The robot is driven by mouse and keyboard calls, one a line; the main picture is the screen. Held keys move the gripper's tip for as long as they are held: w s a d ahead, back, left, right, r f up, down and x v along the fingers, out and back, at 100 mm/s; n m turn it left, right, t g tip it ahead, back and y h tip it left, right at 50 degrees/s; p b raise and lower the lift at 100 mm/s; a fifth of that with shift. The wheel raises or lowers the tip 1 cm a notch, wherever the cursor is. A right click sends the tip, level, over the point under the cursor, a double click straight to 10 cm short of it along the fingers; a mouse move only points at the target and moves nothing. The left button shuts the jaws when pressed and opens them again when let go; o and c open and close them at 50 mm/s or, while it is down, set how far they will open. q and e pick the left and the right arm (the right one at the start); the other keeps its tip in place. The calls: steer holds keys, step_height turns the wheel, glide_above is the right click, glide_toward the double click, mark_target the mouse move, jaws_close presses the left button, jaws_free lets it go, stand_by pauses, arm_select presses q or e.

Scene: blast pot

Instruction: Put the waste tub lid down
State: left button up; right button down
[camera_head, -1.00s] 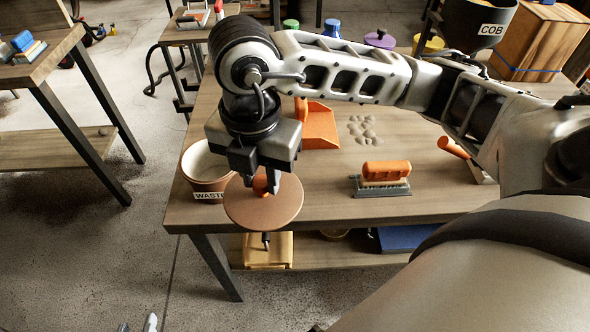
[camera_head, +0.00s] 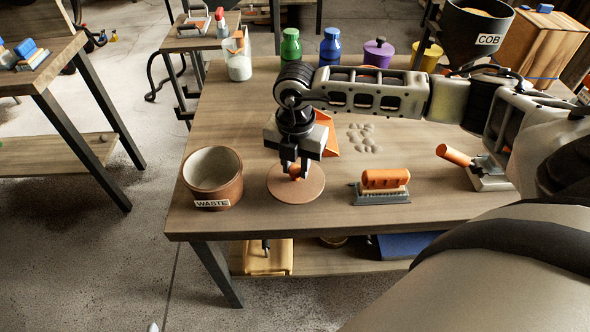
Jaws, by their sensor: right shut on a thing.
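The waste tub (camera_head: 228,190) is a brown pot with a WASTE label, standing uncovered at the table's front left. The waste tub lid (camera_head: 292,193) is a flat brown disc with an orange knob. It is level, at or just above the tabletop, right of the tub; I cannot tell if it touches the wood. My right gripper (camera_head: 295,172) points down over the lid and is shut on its knob. My left gripper is not in view.
An orange-handled brush (camera_head: 384,187) stands right of the lid, and an orange dustpan (camera_head: 326,136) lies behind my gripper. Pale pebbles (camera_head: 364,138) lie mid-table. Bottles, a purple pot (camera_head: 378,52) and the COB hopper (camera_head: 474,30) stand at the back. Bare wood lies in front of the lid.

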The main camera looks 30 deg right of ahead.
mark_target(294, 170)
steer(key=shift+a+f, duration=0.1)
steer(key=shift+f, duration=1)
steer(key=shift+f, duration=0.15)
steer(key=c, duration=1.2)
jaws_free()
steer(key=shift+o, duration=0.2)
step_height(294, 170, up, 12)
steer(key=shift+r, duration=0.2)
steer(key=shift+a, duration=0.1)
